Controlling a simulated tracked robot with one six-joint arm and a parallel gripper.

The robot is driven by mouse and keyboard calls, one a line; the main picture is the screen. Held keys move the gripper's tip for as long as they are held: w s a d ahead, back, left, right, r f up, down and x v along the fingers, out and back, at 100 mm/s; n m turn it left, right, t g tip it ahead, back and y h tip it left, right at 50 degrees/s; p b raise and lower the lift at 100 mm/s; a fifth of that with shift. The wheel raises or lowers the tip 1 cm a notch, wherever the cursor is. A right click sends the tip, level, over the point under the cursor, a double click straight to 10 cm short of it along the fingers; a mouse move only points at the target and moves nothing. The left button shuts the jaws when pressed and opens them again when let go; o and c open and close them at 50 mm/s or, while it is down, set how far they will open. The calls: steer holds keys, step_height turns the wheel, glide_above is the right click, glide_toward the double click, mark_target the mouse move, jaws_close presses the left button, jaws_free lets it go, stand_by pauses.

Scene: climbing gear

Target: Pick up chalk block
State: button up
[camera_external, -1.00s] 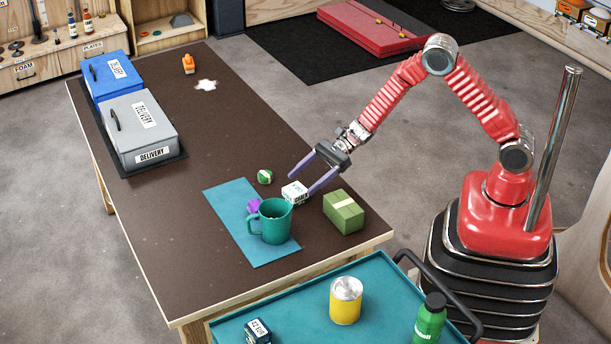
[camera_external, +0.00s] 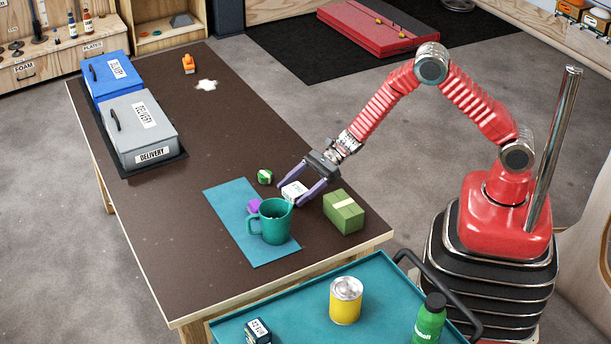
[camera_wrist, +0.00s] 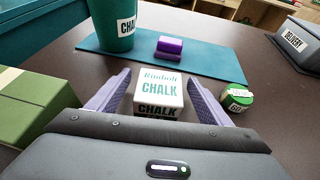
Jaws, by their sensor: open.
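The chalk block (camera_external: 294,190) is a small white cube with "CHALK" lettering on the brown table, beside the teal mat. In the wrist view the chalk block (camera_wrist: 158,92) sits between the purple fingers, with a gap on each side. My gripper (camera_external: 290,197) is open and low around the block, one finger on either side of it. In the wrist view my gripper (camera_wrist: 160,98) holds nothing, and its dark body hides the table below the block.
A green box (camera_external: 343,212) stands close to the right finger. A green roll (camera_external: 265,177) lies just beyond the left finger. The teal mug (camera_external: 272,222) and a purple block (camera_external: 254,206) are on the teal mat (camera_external: 228,205). Delivery boxes (camera_external: 140,128) stand far left; the mid-table is clear.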

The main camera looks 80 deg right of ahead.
mark_target(295, 189)
steer(key=shift+c, duration=0.6)
steer(key=c, duration=1)
step_height(295, 189, up, 10)
steer(key=shift+r, duration=0.1)
